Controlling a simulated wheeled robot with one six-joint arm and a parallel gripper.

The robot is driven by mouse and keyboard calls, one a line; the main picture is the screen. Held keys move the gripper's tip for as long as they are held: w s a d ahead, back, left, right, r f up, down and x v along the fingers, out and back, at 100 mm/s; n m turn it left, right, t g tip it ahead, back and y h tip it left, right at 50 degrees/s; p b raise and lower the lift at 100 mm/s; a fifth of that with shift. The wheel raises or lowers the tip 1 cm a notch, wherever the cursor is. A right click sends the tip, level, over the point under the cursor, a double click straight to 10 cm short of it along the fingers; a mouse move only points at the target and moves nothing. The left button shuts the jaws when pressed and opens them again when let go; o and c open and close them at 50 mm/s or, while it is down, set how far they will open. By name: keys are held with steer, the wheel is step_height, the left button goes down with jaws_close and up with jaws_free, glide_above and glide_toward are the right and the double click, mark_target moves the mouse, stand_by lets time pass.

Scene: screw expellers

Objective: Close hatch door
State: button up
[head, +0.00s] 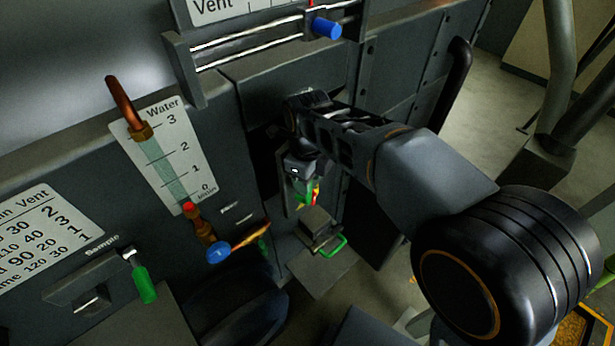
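The grey machine front (230,115) has a dark recess behind the end of my arm, at the centre of the head view. I cannot tell for sure which panel is the hatch door. My arm reaches in from the lower right, and my gripper (300,168) is at the recess, close to the machine front. A green handle with red and yellow parts (306,190) shows just below my gripper; I cannot tell whether they touch. My fingertips are dark and partly hidden, so their opening does not show.
A lower grey box (315,226) has a green handle (331,246). A water gauge (165,155), a blue knob (218,252) and a green sample handle (143,283) are at the left. A Vent slider with a blue knob (326,27) is above. Open floor (485,100) shows at the right.

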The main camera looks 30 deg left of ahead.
step_height(320, 180, up, 14)
steer(key=p, duration=0.1)
stand_by(0.7)
steer(key=shift+f, duration=0.1)
steer(key=shift+c, duration=0.3)
